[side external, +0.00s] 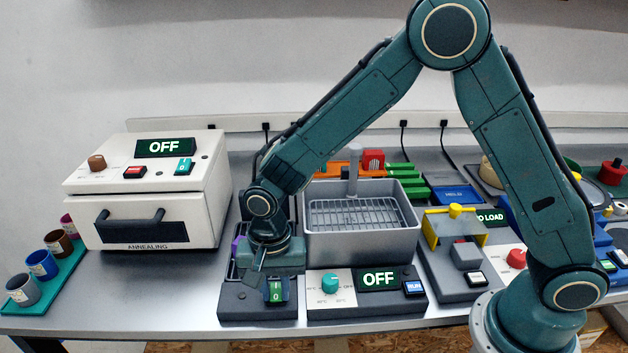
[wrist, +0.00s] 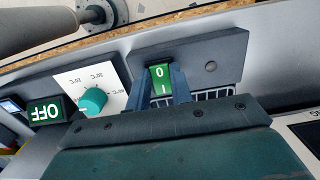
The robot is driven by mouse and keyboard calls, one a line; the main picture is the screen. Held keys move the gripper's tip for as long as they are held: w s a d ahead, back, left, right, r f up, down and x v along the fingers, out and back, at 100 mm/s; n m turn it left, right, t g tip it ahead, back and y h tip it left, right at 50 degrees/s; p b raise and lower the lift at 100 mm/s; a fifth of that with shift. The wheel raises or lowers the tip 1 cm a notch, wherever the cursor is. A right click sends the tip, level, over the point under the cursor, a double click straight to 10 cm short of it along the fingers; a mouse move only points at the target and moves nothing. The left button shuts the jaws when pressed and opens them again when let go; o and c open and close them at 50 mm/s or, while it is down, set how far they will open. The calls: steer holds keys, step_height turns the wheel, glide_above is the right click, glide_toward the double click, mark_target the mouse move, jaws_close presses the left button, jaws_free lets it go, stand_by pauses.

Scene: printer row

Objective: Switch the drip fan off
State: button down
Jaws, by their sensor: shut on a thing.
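The green rocker switch (side external: 276,291), marked 0 and I, sits on a dark grey base (side external: 235,301) at the front of the bench. In the wrist view, the green switch (wrist: 160,77) shows between my two fingers. My gripper (side external: 266,279) points down at the switch and is shut on it; in the wrist view, my gripper (wrist: 164,85) has a finger on each side. I cannot tell which way the rocker is tilted. A grille shows behind my fingers in the wrist view, partly hidden.
A grey bath (side external: 360,245) with a rack stands right of the switch base. Its panel has a teal dial (side external: 330,283) and an OFF display (side external: 378,279). A white annealing oven (side external: 205,205), also reading OFF, stands left. Several cups stand far left.

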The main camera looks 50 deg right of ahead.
mark_target(276, 293)
stand_by(0.3)
steer(key=c, duration=1.2)
jaws_free()
steer(key=shift+c, duration=0.2)
steer(key=shift+r, duration=0.1)
step_height(276, 293, up, 14)
steer(key=shift+w+d, duration=0.15)
